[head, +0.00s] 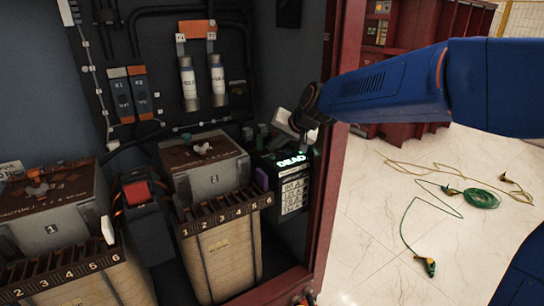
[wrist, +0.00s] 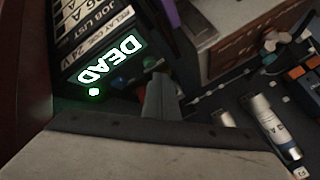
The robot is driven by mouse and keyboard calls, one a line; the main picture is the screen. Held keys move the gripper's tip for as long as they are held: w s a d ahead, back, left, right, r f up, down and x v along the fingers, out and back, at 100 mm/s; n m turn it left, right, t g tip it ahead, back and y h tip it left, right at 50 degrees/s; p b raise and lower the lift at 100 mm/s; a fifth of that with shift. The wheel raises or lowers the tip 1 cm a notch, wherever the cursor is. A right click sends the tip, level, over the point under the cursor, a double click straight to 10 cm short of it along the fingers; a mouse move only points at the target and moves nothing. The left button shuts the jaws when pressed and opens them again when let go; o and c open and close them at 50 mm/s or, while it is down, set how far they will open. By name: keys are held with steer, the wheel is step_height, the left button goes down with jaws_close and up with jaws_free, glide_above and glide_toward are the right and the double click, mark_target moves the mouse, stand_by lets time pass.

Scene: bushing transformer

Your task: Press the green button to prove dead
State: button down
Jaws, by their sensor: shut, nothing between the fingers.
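The black tester box (head: 288,185) stands at the right of the open cabinet, with the word DEAD lit on its display (head: 291,161). In the wrist view the lit DEAD display (wrist: 105,62) shows at the upper left, with a glowing green dot (wrist: 94,92) beside it. A small green button (wrist: 150,62) shows past the end of my fingers, close to the tip. My gripper (head: 297,127) is shut and empty at the top of the box. It also shows in the wrist view (wrist: 160,95). I cannot tell whether it touches the button.
The cabinet's red frame (head: 334,150) stands just right of my gripper. Left of the box are a grey unit (head: 208,172) and a numbered terminal block (head: 220,215). Fuses (head: 188,85) hang on the back panel. A green cable (head: 480,198) lies on the floor outside.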

steer(key=shift+r, duration=0.1)
step_height(320, 180, up, 5)
steer(key=shift+f, duration=0.1)
stand_by(0.5)
stand_by(0.5)
